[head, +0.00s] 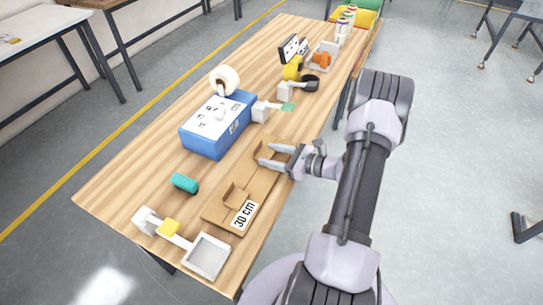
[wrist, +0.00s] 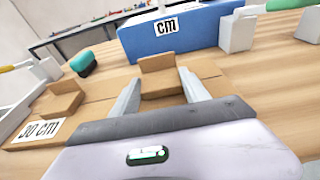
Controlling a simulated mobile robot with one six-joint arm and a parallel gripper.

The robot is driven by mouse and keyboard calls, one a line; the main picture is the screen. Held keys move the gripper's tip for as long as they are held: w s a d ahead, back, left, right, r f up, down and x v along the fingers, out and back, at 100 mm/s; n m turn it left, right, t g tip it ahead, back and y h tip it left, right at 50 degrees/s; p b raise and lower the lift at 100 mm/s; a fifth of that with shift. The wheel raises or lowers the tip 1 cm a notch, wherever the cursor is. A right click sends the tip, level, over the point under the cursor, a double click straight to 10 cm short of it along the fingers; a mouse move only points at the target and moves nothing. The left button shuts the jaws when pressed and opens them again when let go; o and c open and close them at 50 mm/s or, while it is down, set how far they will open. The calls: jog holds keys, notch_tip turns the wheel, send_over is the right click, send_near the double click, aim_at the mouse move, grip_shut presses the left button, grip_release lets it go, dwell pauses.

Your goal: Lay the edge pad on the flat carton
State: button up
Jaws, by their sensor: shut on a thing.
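The flat carton (head: 259,184) is a long brown cardboard sheet near the table's right edge, with a "30 cm" label (head: 243,215) at its near end. A small folded cardboard piece (head: 235,195) stands beside the label; it also shows at the left in the wrist view (wrist: 62,100). My gripper (head: 262,154) is at the carton's far end, reaching in from the right. It is shut on the edge pad, a brown L-shaped cardboard piece (wrist: 158,76) with one raised flap, seen between the fingers. I cannot tell whether the pad touches the carton.
A blue box (head: 205,145) with a white top stands left of my gripper. A teal roller (head: 185,183), a white tray (head: 207,256) and a yellow-and-white tool (head: 165,228) lie nearer. A tape roll (head: 224,79) and an orange item in a tray (head: 322,59) are farther back. The left table strip is clear.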

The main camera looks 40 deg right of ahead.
jog(key=o, duration=1.4)
jog(key=shift+f, duration=0.1)
jog(key=shift+o, duration=0.2)
